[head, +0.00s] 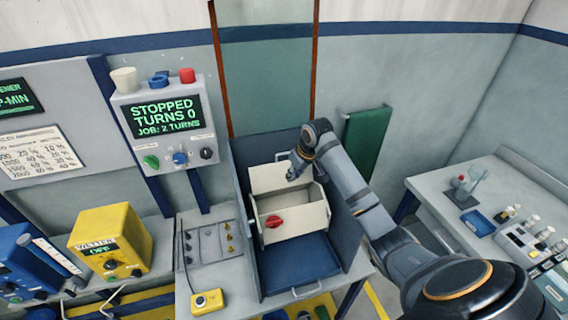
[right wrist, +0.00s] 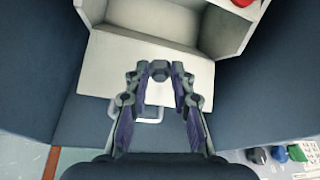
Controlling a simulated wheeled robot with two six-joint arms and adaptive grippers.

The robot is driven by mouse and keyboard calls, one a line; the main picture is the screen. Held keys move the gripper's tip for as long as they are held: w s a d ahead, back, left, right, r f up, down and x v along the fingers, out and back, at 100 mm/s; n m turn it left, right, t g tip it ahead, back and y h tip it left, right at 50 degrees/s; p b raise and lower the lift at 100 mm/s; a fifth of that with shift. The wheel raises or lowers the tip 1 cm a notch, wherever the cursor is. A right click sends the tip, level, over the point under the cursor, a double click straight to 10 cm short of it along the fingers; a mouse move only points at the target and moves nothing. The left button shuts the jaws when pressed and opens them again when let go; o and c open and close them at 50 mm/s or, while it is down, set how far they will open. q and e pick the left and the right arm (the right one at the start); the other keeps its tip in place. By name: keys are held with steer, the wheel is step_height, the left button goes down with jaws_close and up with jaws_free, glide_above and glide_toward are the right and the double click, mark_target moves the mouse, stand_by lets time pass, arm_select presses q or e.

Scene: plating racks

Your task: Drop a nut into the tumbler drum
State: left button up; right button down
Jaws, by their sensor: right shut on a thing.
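The tumbler drum (head: 290,224) is a cream box with a red knob (head: 273,221) on its front, and it stands open in a blue-grey bay. Its cream lid panel (head: 268,178) is tilted back behind the opening. My right gripper (head: 293,174) is over the back of the drum, by the lid panel. In the right wrist view my right gripper (right wrist: 159,73) is shut on a grey hexagonal nut (right wrist: 159,69). The nut is over the lid panel (right wrist: 100,70), just short of the open drum's inside (right wrist: 165,20). My left gripper is not in view.
A control box (head: 160,120) reads "STOPPED TURNS 0, JOB: 2 TURNS". A grey tray (head: 205,245) with small brass parts lies left of the drum. A blue tray (head: 297,262) is below it. The bay's side walls stand close on both sides.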

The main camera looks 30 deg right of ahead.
steer(key=shift+w+f, duration=0.15)
steer(key=shift+w, duration=0.05)
steer(key=f, duration=0.1)
steer(key=s+f, duration=0.1)
steer(key=f, duration=0.3)
steer(key=shift+s, duration=0.4)
steer(key=c, duration=1.5)
jaws_free()
steer(key=shift+f, duration=0.1)
steer(key=o, duration=0.4)
steer(key=shift+w+f, duration=0.1)
steer(key=shift+w, duration=0.15)
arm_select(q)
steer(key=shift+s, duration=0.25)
arm_select(e)
steer(key=shift+o, duration=0.2)
steer(key=shift+s, duration=0.1)
